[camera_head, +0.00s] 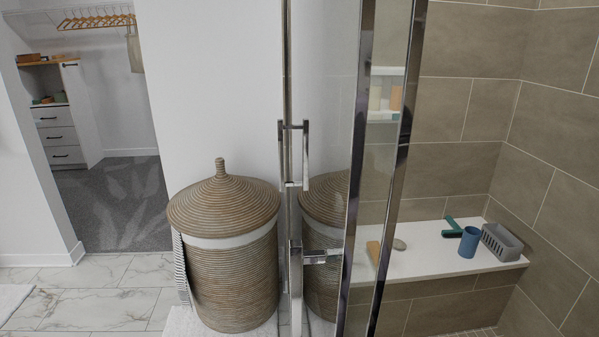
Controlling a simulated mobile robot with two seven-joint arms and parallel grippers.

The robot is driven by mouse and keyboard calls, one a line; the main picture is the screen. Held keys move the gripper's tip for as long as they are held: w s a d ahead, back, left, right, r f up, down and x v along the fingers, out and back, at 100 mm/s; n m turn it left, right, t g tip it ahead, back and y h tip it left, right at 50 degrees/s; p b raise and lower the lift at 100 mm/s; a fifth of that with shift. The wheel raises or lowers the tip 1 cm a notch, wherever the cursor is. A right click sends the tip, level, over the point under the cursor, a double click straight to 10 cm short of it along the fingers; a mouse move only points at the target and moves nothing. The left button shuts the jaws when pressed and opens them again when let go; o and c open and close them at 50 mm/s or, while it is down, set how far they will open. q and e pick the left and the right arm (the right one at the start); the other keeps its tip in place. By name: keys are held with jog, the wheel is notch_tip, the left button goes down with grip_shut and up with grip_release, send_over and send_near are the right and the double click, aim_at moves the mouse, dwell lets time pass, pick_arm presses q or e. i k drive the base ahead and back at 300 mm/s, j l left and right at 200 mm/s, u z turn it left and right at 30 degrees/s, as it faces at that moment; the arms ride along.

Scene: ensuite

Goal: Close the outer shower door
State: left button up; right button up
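The outer shower door (325,110) is a glass panel standing open, seen at a steep angle, with its near edge as a thin dark vertical line. A chrome handle (304,155) sits on this edge, with bars on both sides of the glass. Lower down is another chrome fitting (296,285) with a short arm to the right; I cannot tell exactly what it belongs to. The glass shows a mirrored basket. To the right stand wide chrome frame posts (360,170). Neither of my grippers is in view.
A lidded wicker basket (225,250) stands just left of the door edge, close to it. Inside the shower, a white bench (430,262) holds a blue cup (469,242), a grey caddy (502,243) and small items. Marble floor (110,300) is open at left.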

aim_at(319, 300)
jog(key=j+z, duration=0.3)
jog(key=j, duration=0.35)
jog(key=j+z, duration=0.15)
jog(key=z, duration=0.15)
jog(key=j+z, duration=0.15)
jog(key=z, duration=0.2)
jog(key=j+z, duration=0.35)
jog(key=j, duration=0.45)
jog(key=j+z, duration=0.15)
jog(key=j, duration=0.65)
jog(key=j+z, duration=0.15)
jog(key=j, duration=0.65)
jog(key=k+j, duration=0.1)
jog(key=j, duration=0.95)
jog(key=k+j, duration=0.1)
jog(key=j, duration=0.4)
jog(key=l, duration=0.35)
jog(key=z, duration=0.05)
